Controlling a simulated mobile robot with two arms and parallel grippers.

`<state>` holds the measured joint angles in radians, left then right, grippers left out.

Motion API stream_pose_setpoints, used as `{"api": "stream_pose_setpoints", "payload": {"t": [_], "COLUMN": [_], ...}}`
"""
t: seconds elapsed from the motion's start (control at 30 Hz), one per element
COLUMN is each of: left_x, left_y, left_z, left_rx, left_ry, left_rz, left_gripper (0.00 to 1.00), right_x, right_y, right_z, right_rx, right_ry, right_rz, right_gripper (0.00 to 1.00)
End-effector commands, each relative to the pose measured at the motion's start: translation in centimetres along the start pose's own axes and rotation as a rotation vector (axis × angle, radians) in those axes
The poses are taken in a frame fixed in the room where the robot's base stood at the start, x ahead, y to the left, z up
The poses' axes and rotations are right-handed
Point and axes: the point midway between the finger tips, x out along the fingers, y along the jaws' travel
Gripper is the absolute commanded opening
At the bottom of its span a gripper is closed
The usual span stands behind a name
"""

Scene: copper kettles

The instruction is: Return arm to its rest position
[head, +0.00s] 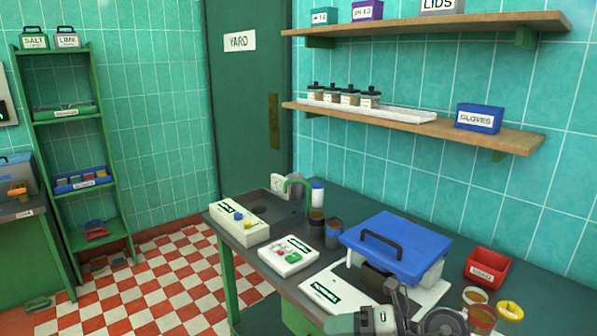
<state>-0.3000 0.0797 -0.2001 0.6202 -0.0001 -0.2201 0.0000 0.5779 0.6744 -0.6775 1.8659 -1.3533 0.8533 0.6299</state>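Grey and black mechanical parts, apparently of my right arm, come in at the bottom edge, right of centre, in front of the blue-lidded box (412,243). They are cut off by the frame edge. No fingertips can be made out clearly, so I cannot tell whether that gripper is open or shut. A dark block shows under the front of the blue lid; I cannot tell what it is. No part of my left arm or gripper can be made out in the head view.
The dark bench (277,262) holds a white box with buttons (241,232), a white device (288,262), dark jars, a red bin (487,267) and small round tubs (510,311). Wall shelves (500,136) hang above. A green rack (75,150) stands left; the checkered floor (165,290) is mostly clear.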

Motion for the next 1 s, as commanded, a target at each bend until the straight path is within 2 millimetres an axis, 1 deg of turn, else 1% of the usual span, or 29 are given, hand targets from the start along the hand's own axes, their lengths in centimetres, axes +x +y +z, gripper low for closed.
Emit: {"api": "stream_pose_setpoints", "payload": {"t": [0.03, 0.07, 0.1, 0.2, 0.27, 0.37, 0.47, 0.53, 0.57, 0.6, 0.67, 0.7, 0.77, 0.8, 0.87, 0.9, 0.97, 1.0], "left_x": [0.0, 0.0, 0.0, 0.0, 0.0, 0.0, 0.0, 0.0, 0.0, 0.0, 0.0, 0.0, 0.0, 0.0, 0.0, 0.0, 0.0, 0.0], "left_y": [0.0, 0.0, 0.0, 0.0, 0.0, 0.0, 0.0, 0.0, 0.0, 0.0, 0.0, 0.0, 0.0, 0.0, 0.0, 0.0, 0.0, 0.0], "left_z": [0.0, 0.0, 0.0, 0.0, 0.0, 0.0, 0.0, 0.0, 0.0, 0.0, 0.0, 0.0, 0.0, 0.0, 0.0, 0.0, 0.0, 0.0], "left_rx": [0.000, 0.000, 0.000, 0.000, 0.000, 0.000, 0.000, 0.000, 0.000, 0.000, 0.000, 0.000, 0.000, 0.000, 0.000, 0.000, 0.000, 0.000], "left_ry": [0.000, 0.000, 0.000, 0.000, 0.000, 0.000, 0.000, 0.000, 0.000, 0.000, 0.000, 0.000, 0.000, 0.000, 0.000, 0.000, 0.000, 0.000], "left_rz": [0.000, 0.000, 0.000, 0.000, 0.000, 0.000, 0.000, 0.000, 0.000, 0.000, 0.000, 0.000, 0.000, 0.000, 0.000, 0.000, 0.000, 0.000], "left_gripper": [0.71, 0.71, 0.71, 0.71, 0.71, 0.71, 0.71, 0.71, 0.71, 0.71, 0.71, 0.71, 0.71, 0.71, 0.71, 0.71, 0.71, 0.71], "right_x": [0.7, 0.9, 0.9, -0.1, -1.2, -3.4, -5.8, -7.3, -7.9, -8.6, -9.5, -10.1, -10.6, -10.9, -11.1, -11.2, -11.3, -11.4], "right_y": [1.3, 2.2, 3.2, 5.0, 5.3, 4.4, 1.8, -0.9, -2.2, -4.0, -6.9, -8.9, -11.6, -13.2, -15.1, -16.2, -17.5, -18.2], "right_z": [-0.8, -0.9, -1.0, -0.7, -0.2, 0.6, 1.1, 0.9, 0.6, 0.1, -1.2, -2.4, -4.4, -5.9, -8.2, -9.6, -11.8, -13.1], "right_rx": [0.043, 0.071, 0.113, 0.246, 0.342, 0.526, 0.736, 0.896, 0.967, 1.064, 1.213, 1.314, 1.459, 1.549, 1.666, 1.735, 1.827, 1.883], "right_ry": [-0.037, -0.069, -0.117, -0.262, -0.364, -0.551, -0.755, -0.901, -0.963, -1.045, -1.164, -1.238, -1.338, -1.392, -1.458, -1.494, -1.534, -1.557], "right_rz": [0.134, 0.215, 0.315, 0.540, 0.653, 0.798, 0.884, 0.907, 0.906, 0.896, 0.860, 0.823, 0.750, 0.696, 0.609, 0.551, 0.467, 0.409], "right_gripper": [0.59, 0.59, 0.59, 0.59, 0.59, 0.59, 0.59, 0.59, 0.59, 0.59, 0.59, 0.59, 0.59, 0.59, 0.59, 0.59, 0.59, 0.59]}}
